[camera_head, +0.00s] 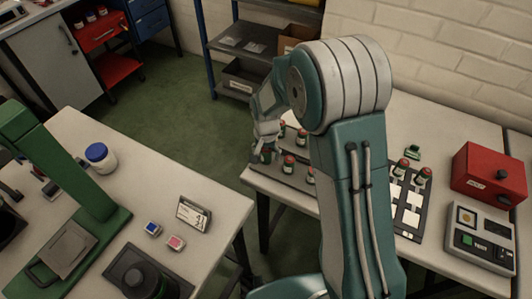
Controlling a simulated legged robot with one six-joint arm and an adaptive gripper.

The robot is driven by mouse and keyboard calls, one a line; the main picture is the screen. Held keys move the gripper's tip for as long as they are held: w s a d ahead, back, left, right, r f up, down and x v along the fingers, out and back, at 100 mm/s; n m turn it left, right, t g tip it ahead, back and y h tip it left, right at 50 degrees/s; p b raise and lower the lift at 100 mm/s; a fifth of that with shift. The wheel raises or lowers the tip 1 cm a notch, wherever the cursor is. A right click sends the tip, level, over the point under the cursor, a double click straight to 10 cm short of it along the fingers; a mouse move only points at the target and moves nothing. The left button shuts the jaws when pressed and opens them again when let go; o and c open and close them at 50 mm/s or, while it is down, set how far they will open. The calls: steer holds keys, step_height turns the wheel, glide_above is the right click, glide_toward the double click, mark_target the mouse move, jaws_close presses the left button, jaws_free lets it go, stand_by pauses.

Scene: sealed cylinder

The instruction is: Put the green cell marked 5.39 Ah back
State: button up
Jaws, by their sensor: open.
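Several small green cells with reddish tops stand upright on the back table, including one (288,165) just right of my gripper and one (310,175) beside my arm. They stand on a grey tray (278,177), partly hidden by my arm. Two more cells (401,167) (423,176) stand on a dark board with white squares (408,215) to the right. The markings are too small to read, so I cannot tell which is 5.39 Ah. My gripper (267,147) points down, open, over a cell (266,157) at the tray's left end; whether it touches is unclear.
A red box (490,175) and a grey device with a small screen (481,238) stand at the right of the back table. A small green item (413,153) lies behind the board. The front table (130,190) holds a blue-lidded jar (100,157) and green equipment. A floor gap separates the tables.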

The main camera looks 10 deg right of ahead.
steer(key=shift+r, duration=0.1)
step_height(320, 180, up, 11)
steer(key=shift+r, duration=0.15)
steer(key=s+d+r+n+t, duration=0.25)
steer(key=s+d+r, duration=0.35)
steer(key=s+r, duration=0.55)
steer(key=s+d+r+n+t, duration=0.1)
steer(key=s+d, duration=0.1)
steer(key=s, duration=0.4)
steer(key=s+d+r+n+t, duration=0.1)
steer(key=s+d+t, duration=0.1)
steer(key=s, duration=0.4)
steer(key=shift+s+r, duration=0.4)
stand_by(1.7)
